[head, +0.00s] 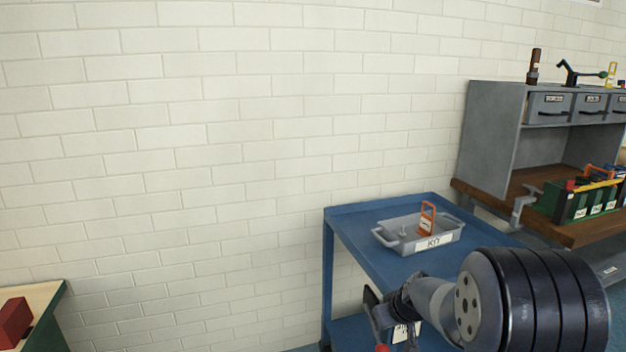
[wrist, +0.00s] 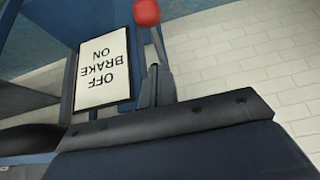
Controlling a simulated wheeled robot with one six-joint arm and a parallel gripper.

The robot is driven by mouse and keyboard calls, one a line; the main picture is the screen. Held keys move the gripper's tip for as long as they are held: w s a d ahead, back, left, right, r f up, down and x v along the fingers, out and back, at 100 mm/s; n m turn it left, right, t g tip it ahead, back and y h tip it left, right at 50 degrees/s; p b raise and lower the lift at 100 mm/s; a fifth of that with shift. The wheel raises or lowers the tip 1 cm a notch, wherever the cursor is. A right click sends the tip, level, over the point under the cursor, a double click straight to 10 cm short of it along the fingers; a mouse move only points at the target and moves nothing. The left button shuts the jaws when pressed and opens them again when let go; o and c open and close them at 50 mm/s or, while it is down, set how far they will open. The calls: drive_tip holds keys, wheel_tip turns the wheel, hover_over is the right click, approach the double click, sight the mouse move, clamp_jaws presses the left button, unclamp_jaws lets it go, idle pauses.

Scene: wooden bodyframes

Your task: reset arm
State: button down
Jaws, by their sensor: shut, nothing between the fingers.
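My arm comes in from the lower right of the head view. My gripper (head: 373,307) is at its left end, in front of the blue cart (head: 345,219) and below the cart's top. Its dark fingers are small and partly hidden here; they look shut with nothing held. Just below it is the red knob (head: 382,348) of a brake lever. In the wrist view the red knob (wrist: 146,12) tops a grey lever beside a white sign (wrist: 102,68) reading OFF, BRAKE, ON, seen upside down. I see no contact between gripper and lever.
A grey tray (head: 384,236) with an orange-handled item (head: 427,219) stands on the cart. A workbench (head: 580,232) with grey drawers and a green toolbox is at right. A red block (head: 14,322) lies on a table at lower left. Bare wall stands behind.

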drive_tip(key=shift+f, duration=0.1)
idle(0.3)
drive_tip(key=f+t+b, duration=0.1)
drive_tip(key=b, duration=0.4)
drive_tip(key=shift+s+f, duration=0.15)
drive_tip(key=shift+d+f+b, duration=0.1)
drive_tip(key=shift+b, duration=0.55)
drive_tip(key=shift+s+b, duration=0.1)
drive_tip(key=shift+b, duration=0.3)
